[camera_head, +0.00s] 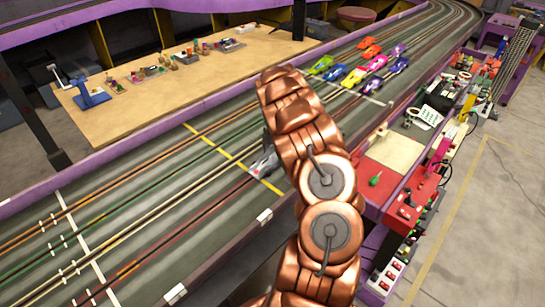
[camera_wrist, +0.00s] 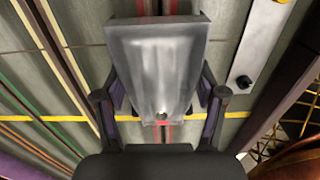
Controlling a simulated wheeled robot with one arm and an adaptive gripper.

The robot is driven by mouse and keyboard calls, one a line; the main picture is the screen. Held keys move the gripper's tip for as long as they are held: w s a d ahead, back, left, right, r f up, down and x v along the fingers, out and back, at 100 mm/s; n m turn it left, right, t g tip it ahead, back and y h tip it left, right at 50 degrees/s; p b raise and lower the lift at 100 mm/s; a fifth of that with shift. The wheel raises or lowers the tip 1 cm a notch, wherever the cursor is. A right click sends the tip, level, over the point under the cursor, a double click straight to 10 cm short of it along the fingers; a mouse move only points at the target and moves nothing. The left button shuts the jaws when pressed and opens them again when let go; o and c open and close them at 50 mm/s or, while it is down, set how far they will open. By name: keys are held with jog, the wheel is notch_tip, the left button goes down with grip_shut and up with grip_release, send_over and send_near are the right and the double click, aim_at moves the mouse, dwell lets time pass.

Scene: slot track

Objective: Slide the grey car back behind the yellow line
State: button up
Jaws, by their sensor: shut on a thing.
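The grey car (camera_wrist: 155,60) fills the middle of the wrist view, with its wide end at the top and its narrow end at the bottom. My gripper (camera_wrist: 160,88) is shut on its sides, one finger on each side. The yellow line (camera_wrist: 50,118) crosses the track, and the car's narrow end overlaps it; most of the car lies above the line in that view. In the head view the grey car (camera_head: 264,163) shows partly beside my arm, its tip at the yellow line (camera_head: 225,153). My gripper is hidden behind my arm there.
Several coloured cars (camera_head: 352,76) stand farther up the track. A purple rail edges the track. A wooden table (camera_head: 130,118) lies beyond it, and a red bench (camera_head: 385,180) with clutter stands at the right. The track (camera_head: 150,205) left of the yellow line is clear.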

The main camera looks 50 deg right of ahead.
jog(key=shift+d, duration=1.65)
jog(key=o, duration=0.9)
jog(key=shift+o, duration=0.2)
notch_tip(320, 180, up, 12)
